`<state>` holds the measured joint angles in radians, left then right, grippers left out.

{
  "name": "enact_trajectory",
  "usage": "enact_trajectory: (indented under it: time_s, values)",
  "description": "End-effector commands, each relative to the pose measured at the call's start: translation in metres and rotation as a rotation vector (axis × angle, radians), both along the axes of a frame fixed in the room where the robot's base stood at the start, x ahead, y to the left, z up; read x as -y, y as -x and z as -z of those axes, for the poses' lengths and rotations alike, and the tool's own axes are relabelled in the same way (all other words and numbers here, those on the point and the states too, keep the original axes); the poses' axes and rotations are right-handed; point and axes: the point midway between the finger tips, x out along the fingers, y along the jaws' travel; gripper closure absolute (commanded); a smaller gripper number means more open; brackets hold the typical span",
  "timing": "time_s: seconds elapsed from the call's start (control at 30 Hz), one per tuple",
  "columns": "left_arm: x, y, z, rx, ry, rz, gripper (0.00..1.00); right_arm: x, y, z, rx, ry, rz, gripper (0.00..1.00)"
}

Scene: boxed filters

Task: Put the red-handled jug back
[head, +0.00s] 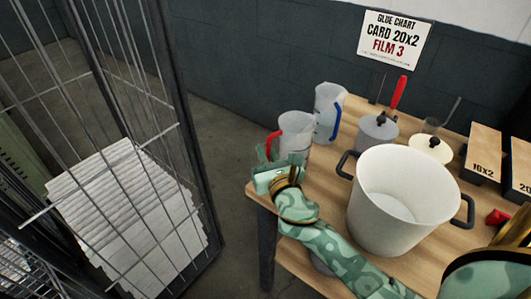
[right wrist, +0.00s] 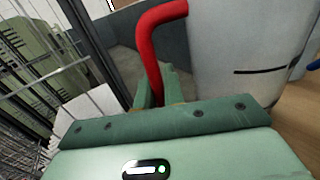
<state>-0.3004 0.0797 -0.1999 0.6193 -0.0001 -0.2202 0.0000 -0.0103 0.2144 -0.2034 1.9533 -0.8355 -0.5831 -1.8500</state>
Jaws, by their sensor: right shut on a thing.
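The red-handled jug (head: 297,124) is a translucent pale jug near the table's far left edge, its red handle facing left. My right gripper (head: 271,160) is at the handle side of the jug. In the right wrist view the fingers (right wrist: 163,84) are shut on the lower part of the red handle (right wrist: 152,45), and the jug's wall (right wrist: 245,60) with a dark mark fills the upper right. The jug looks upright. Its base is hidden behind my gripper and arm, so I cannot tell whether it touches the table. My left gripper is not in view.
A blue-handled jug (head: 327,105) stands just behind. A large white pot (head: 380,225) with black handles takes up the table's (head: 330,185) middle. A wire cage (head: 150,100) with stacked white sheets is at left.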

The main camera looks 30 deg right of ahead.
Motion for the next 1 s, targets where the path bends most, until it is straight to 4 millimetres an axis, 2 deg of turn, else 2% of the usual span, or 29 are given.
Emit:
enact_trajectory:
  time_s: [0.03, 0.07, 0.1, 0.13, 0.47, 0.57, 0.8, 1.0]
  values:
    - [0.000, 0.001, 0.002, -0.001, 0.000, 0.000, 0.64, 0.000, 0.000, 0.003, -0.001, 0.001, 0.000, 1.00]
    - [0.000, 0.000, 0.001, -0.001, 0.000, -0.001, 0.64, 0.000, 0.000, 0.003, -0.001, 0.001, 0.000, 0.85]
    - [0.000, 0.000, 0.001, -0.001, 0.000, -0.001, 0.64, 0.000, 0.000, 0.002, -0.001, 0.001, 0.000, 0.74]
    - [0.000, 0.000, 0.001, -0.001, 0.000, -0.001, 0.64, 0.000, 0.000, 0.002, -0.001, 0.001, 0.000, 0.69]
    - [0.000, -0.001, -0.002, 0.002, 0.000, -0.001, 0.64, 0.000, 0.000, -0.004, 0.001, 0.000, 0.000, 0.69]
    - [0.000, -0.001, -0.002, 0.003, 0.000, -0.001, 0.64, -0.003, 0.013, -0.001, -0.002, 0.001, -0.001, 0.69]
    - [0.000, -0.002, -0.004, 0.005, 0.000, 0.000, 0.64, -0.013, 0.069, 0.000, -0.004, 0.000, 0.000, 0.69]
    - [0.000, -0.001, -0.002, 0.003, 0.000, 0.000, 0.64, -0.020, 0.105, 0.001, -0.002, 0.001, 0.001, 0.69]
